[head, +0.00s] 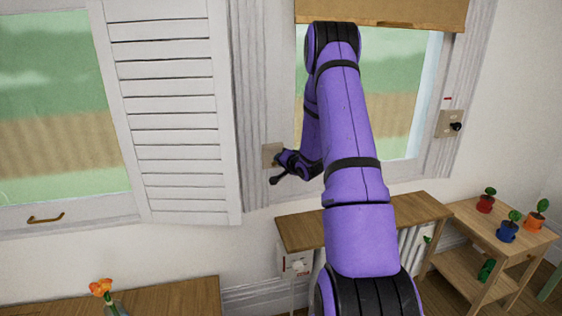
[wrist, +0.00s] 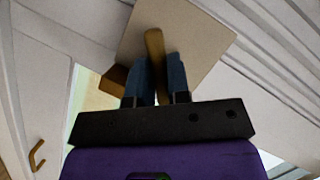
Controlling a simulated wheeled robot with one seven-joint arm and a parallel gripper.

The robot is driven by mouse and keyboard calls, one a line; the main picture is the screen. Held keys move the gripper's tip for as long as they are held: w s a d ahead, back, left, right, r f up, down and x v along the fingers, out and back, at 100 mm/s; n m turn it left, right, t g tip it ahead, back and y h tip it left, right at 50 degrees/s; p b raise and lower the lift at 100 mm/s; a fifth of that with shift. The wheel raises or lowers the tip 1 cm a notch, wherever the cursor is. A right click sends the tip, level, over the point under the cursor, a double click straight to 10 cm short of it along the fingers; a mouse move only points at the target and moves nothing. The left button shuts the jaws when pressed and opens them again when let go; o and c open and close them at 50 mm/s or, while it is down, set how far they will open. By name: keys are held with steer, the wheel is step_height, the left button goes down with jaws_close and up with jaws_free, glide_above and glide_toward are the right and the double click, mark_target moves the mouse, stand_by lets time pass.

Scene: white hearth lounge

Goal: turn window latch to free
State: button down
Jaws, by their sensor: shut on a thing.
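The window latch shows in the wrist view as a slim brass-brown lever (wrist: 154,42) in front of a square beige plate (wrist: 195,40). The same plate (head: 269,152) sits on the window frame left of my arm in the head view. My gripper (wrist: 157,68) is shut on the lever, with one dark blue finger on each side of it. A brown block (wrist: 115,80) shows beside the left finger. In the head view my wrist hides the lever.
An open white louvred shutter (head: 170,110) stands left of the latch. A plate with a black knob (head: 456,126) is on the right window frame. A wooden shelf (head: 300,232) runs below the window. A side table (head: 470,222) holds small potted plants at the right.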

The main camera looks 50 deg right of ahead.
steer(key=n+g+h, duration=0.1)
steer(key=n, duration=0.2)
steer(key=n+g+h, duration=0.2)
steer(key=n, duration=0.2)
steer(key=shift+a+h, duration=0.1)
steer(key=shift+h, duration=0.2)
stand_by(0.5)
steer(key=c, duration=1.1)
jaws_free()
steer(key=shift+r, duration=0.1)
